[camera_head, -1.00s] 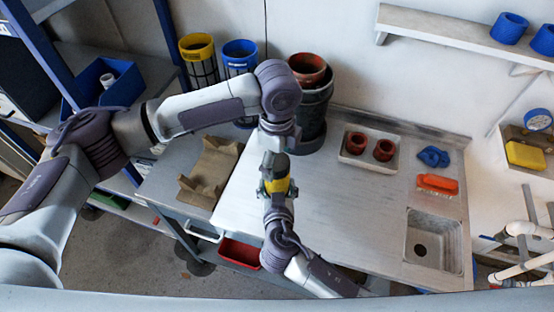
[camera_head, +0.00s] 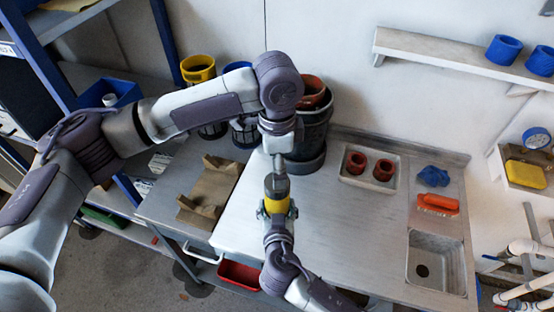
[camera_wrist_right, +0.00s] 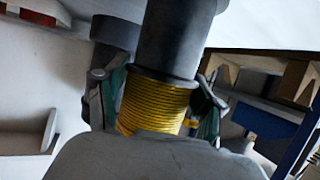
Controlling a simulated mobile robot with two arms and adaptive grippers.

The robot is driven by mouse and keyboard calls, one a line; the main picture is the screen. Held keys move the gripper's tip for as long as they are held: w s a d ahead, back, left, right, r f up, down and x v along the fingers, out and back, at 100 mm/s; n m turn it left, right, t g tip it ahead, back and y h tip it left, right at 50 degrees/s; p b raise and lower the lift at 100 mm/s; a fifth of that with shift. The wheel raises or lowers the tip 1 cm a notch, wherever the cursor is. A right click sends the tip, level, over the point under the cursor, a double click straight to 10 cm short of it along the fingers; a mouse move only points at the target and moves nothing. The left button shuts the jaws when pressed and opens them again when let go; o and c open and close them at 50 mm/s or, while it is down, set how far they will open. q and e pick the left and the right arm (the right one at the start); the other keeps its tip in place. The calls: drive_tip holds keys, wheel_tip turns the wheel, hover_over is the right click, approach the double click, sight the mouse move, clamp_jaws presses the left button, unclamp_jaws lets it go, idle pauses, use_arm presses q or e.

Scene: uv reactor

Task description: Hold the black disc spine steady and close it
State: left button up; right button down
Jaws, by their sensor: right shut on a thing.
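My right gripper (camera_head: 277,210) is shut on an upright cylinder with a yellow ribbed body (camera_head: 276,204) and a dark grey cap (camera_head: 276,186). In the right wrist view, the fingers grip both sides of the yellow ribbed part (camera_wrist_right: 155,104), with the wide grey cap (camera_wrist_right: 178,38) above it. No black disc stack is plain in the grip; the ribbed part looks yellow. My left gripper (camera_head: 279,162) points down just above the cap. Its fingers are small and I cannot tell whether they touch the cap.
Yellow (camera_head: 198,70) and blue (camera_head: 238,76) baskets stand behind the bench beside a dark bin (camera_head: 316,128). A brown cradle (camera_head: 210,190) lies at left.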

use_arm(q)
drive_tip(key=n, duration=0.2)
drive_tip(key=r+n, duration=0.1)
drive_tip(key=n, duration=0.1)
drive_tip(key=shift+r, duration=0.15)
drive_tip(key=shift+f, duration=4)
drive_tip(key=c, duration=1.2)
drive_tip(key=o, duration=1.3)
